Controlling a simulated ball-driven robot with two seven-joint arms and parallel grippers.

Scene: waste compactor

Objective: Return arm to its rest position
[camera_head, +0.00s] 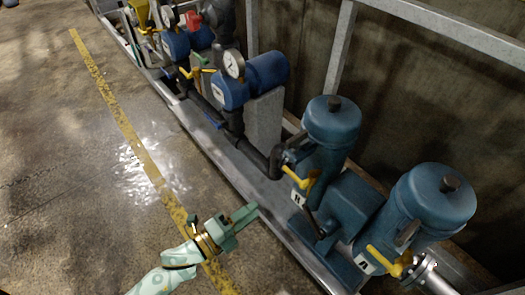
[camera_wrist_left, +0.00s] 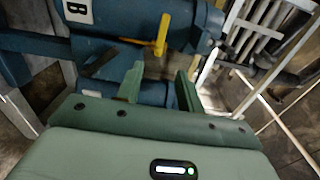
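My left arm (camera_head: 165,280) comes in from the bottom left of the head view. Its green left gripper (camera_head: 247,212) is held out over the frame's front edge, to the left of the blue vessels. In the wrist view the two fingers of the left gripper (camera_wrist_left: 158,82) stand apart with nothing between them, so it is open and empty. Beyond them are a blue vessel body (camera_wrist_left: 200,25) with a label B and a yellow valve handle (camera_wrist_left: 161,36). My right gripper is not in view.
Two blue vessels, one at the back (camera_head: 332,125) and one at the right (camera_head: 435,205), stand in a metal frame (camera_head: 225,160). Yellow handles (camera_head: 384,260) stick out at the front. Gauges and pipes stand further back. The floor at left, with a yellow line (camera_head: 120,120), is clear.

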